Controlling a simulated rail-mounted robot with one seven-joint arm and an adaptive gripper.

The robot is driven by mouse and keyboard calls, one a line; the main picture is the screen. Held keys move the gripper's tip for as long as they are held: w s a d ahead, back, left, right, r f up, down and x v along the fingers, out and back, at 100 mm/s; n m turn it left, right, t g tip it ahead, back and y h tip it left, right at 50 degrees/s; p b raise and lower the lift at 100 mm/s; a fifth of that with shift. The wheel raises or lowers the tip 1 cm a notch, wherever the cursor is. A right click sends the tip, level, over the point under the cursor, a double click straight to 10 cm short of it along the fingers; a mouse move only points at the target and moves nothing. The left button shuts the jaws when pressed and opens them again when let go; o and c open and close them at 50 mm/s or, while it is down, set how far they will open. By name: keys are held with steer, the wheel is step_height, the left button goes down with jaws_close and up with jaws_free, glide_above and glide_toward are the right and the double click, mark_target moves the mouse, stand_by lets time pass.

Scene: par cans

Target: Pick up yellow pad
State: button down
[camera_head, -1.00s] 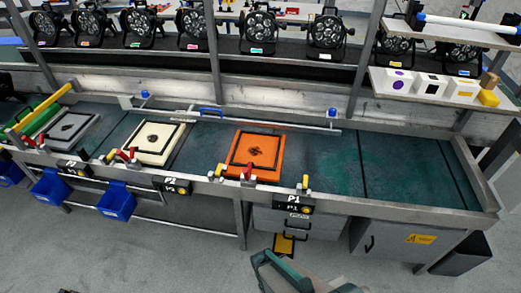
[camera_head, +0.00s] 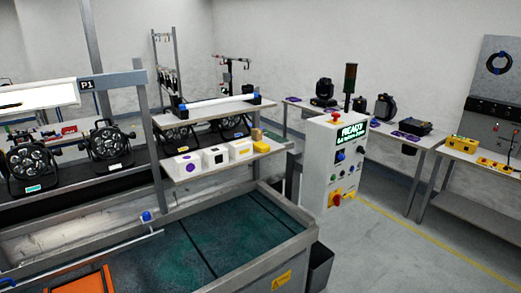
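A small yellow block (camera_head: 261,147), which may be the yellow pad, sits at the right end of the lower shelf (camera_head: 190,175) above the bench. A small tan block (camera_head: 257,134) stands right behind it. To its left is a white box with a yellow mark (camera_head: 239,151), then a white box with a black square (camera_head: 215,157) and a white box with a purple dot (camera_head: 187,165). My gripper is not in view.
The green bench top (camera_head: 215,240) below the shelf is mostly clear; an orange pad (camera_head: 80,281) lies at its lower left. A white control cabinet (camera_head: 333,165) stands right of the bench. Par cans (camera_head: 107,145) line the rack at left. Tables (camera_head: 430,150) stand behind right.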

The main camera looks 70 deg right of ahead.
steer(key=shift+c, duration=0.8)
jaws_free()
